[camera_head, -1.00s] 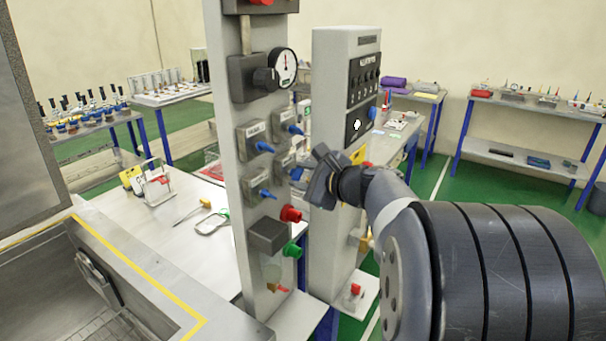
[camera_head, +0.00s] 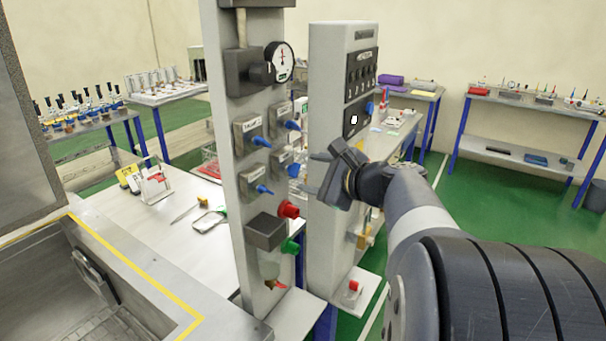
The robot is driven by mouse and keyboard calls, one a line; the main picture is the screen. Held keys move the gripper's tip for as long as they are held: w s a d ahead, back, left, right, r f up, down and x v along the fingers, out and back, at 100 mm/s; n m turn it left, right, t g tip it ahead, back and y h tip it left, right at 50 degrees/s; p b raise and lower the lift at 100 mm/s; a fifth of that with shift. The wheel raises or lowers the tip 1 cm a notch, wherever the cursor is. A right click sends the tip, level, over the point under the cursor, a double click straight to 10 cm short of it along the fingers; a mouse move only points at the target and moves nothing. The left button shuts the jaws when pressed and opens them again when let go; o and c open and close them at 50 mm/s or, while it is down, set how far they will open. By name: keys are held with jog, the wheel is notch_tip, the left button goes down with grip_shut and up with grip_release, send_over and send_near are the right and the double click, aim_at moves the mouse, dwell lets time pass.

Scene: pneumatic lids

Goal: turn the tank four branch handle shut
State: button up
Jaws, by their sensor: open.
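The grey panel column (camera_head: 228,215) carries several branch valves with blue handles. The upper left handle (camera_head: 262,142), upper right handle (camera_head: 292,125), lower left handle (camera_head: 264,189) and lower right handle (camera_head: 294,170) all show. The labels are too small to read fully, so I cannot tell for certain which is tank four. My gripper (camera_head: 313,173) is open and empty, its fingers pointing left toward the lower right valve. It appears slightly right of that handle; I cannot tell whether they touch.
A round gauge (camera_head: 281,62) sits above the valves. A red knob (camera_head: 288,209) and green fitting (camera_head: 290,246) stick out below them. A second grey cabinet (camera_head: 327,120) stands close behind my gripper. A steel bench (camera_head: 150,225) lies left.

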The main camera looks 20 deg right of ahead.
aim_at(297, 171)
jog(key=v, duration=0.6)
jog(key=shift+b, duration=0.4)
jog(key=p+x, duration=0.2)
jog(key=x, duration=0.7)
jog(key=shift+w+a+f, duration=0.1)
jog(key=shift+w, duration=0.15)
jog(key=shift+w+a+f, duration=0.1)
jog(key=shift+w, duration=0.25)
jog(key=shift+w+f, duration=0.15)
